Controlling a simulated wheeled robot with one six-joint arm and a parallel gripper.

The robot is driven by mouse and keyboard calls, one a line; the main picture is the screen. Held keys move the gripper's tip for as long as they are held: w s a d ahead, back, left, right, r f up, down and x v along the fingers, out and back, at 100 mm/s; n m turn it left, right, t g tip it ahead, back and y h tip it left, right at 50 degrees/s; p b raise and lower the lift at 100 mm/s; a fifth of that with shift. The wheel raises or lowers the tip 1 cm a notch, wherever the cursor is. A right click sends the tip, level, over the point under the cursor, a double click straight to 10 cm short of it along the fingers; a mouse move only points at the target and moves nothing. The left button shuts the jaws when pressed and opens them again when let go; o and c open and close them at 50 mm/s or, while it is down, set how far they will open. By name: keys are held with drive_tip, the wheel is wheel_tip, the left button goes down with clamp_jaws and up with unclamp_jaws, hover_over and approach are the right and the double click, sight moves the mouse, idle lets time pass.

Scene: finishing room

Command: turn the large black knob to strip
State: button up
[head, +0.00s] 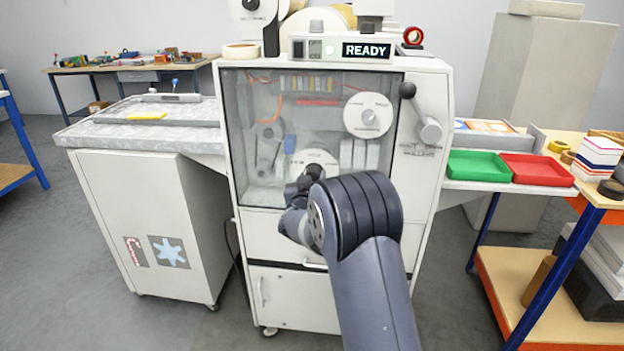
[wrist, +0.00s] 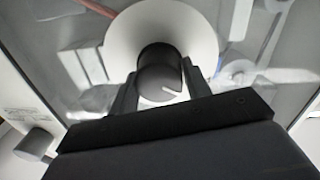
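The large black knob (wrist: 160,75) sits on a round white dial (wrist: 118,42) and fills the middle of the wrist view. A white pointer line on its face points to the right. My gripper (wrist: 163,90) has one dark finger on each side of the knob, close against it, and looks shut on it. In the head view, my gripper (head: 308,182) is at the lower dial (head: 322,157) on the machine's front, and the knob is largely hidden behind it. The dial's lettering is too small to read, including any strip mark.
A second white dial (head: 368,115) is up and right on the machine (head: 275,222). A grey lever with a black ball (head: 408,90) stands at its right. A lit display (head: 367,50) reads READY. Green (head: 478,166) and red (head: 538,169) trays are on the right.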

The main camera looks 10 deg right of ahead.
drive_tip(key=c, duration=0.4)
drive_tip(key=shift+f+m+b, duration=0.1)
drive_tip(key=shift+m+b, duration=0.2)
drive_tip(key=shift+b, duration=0.1)
drive_tip(key=m+b, duration=0.3)
drive_tip(key=m, duration=0.1)
drive_tip(key=shift+f+m+b, duration=0.1)
drive_tip(key=shift+m+b, duration=0.2)
drive_tip(key=shift+b, duration=0.1)
drive_tip(key=m+b, duration=0.4)
drive_tip(key=m, duration=0.2)
drive_tip(key=m+b, duration=0.4)
drive_tip(key=m, duration=0.2)
drive_tip(key=shift+d+y, duration=0.1)
drive_tip(key=shift+y, duration=0.3)
drive_tip(key=m+b, duration=0.3)
drive_tip(key=m, duration=0.3)
drive_tip(key=shift+b, duration=0.35)
drive_tip(key=o, duration=1)
